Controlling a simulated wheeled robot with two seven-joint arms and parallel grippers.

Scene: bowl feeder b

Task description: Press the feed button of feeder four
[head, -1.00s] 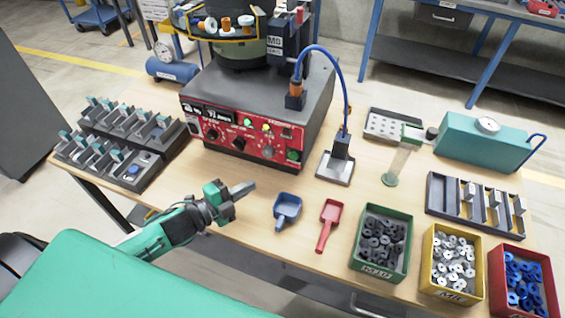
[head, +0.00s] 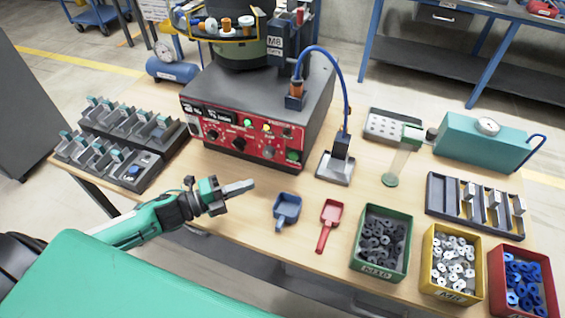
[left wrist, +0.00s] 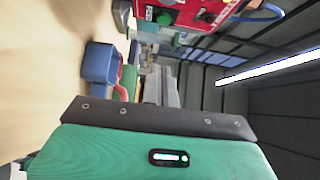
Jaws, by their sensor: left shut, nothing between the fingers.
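The feeder (head: 262,115) is a dark grey box with a bowl on top and a red front panel (head: 240,138). The panel carries black knobs, small lit lamps and a green button (head: 293,156) at its lower right. I cannot read which feeder number it bears. My left gripper (head: 250,185) is shut and empty, over the table in front of the panel and left of the blue scoop (head: 287,208). It touches nothing that I can see. In the left wrist view the red panel (left wrist: 190,12) shows at the top, past the fingers (left wrist: 168,88). My right gripper is out of view.
A red scoop (head: 329,222) and green (head: 406,262), yellow (head: 427,265) and red bins (head: 497,285) of parts lie to the right. Black racks (head: 100,150) stand at the left. A blue hose (head: 343,80) arches beside the feeder. The table before the panel is clear.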

